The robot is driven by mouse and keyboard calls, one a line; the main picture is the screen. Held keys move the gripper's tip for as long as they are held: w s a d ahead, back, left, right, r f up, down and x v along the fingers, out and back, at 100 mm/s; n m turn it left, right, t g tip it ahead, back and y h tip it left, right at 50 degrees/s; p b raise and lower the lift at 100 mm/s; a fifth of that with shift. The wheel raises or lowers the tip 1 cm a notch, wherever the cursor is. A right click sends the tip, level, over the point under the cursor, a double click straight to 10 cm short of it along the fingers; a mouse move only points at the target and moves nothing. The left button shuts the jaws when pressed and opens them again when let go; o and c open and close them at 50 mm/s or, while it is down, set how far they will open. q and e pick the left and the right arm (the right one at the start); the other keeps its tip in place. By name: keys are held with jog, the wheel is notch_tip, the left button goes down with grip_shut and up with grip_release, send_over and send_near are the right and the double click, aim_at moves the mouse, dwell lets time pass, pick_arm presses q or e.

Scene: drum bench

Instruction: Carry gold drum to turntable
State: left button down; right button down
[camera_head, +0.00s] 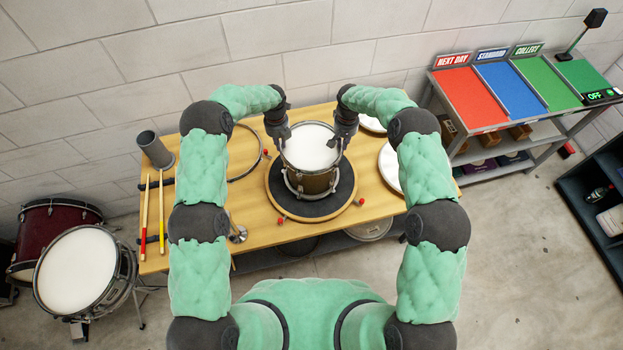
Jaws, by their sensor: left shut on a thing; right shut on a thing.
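The gold drum (312,181) has a white head and a gold-brown shell. It stands upright on or just above the round turntable (290,207), which has a dark top and a wooden rim; I cannot tell whether they touch. My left gripper (284,146) is shut on the drum's left rim. My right gripper (340,146) is shut on its right rim. The gripper fingers partly hide the rim.
The wooden bench (250,219) holds drumsticks (161,213), a grey cup (154,149), a hoop and white drum heads. A red drum (60,225) and a snare drum (80,272) stand at the left. A shelf with coloured panels (510,90) stands at the right.

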pick_arm(q)
jog(key=shift+w+a+f+b, duration=0.2)
jog(key=shift+a+f+b, duration=0.1)
jog(key=shift+f+b, duration=0.35)
pick_arm(e)
jog(key=shift+w+d+f, duration=0.15)
jog(key=shift+d+f, duration=0.15)
jog(key=shift+f, duration=0.3)
pick_arm(q)
jog(key=c, duration=1.7)
grip_release()
jog(key=shift+s+f, duration=0.1)
jog(key=shift+f, duration=0.05)
pick_arm(e)
jog(key=c, duration=1.7)
grip_release()
jog(key=shift+f, duration=0.25)
pick_arm(q)
jog(key=o, duration=0.5)
jog(key=shift+c, duration=0.2)
pick_arm(e)
jog(key=o, duration=0.4)
jog(key=shift+r, duration=0.1)
pick_arm(q)
jog(key=shift+s+d, duration=0.15)
pick_arm(e)
jog(key=shift+s+a, duration=0.15)
jog(key=shift+s, duration=0.1)
jog(key=shift+w+a, duration=0.1)
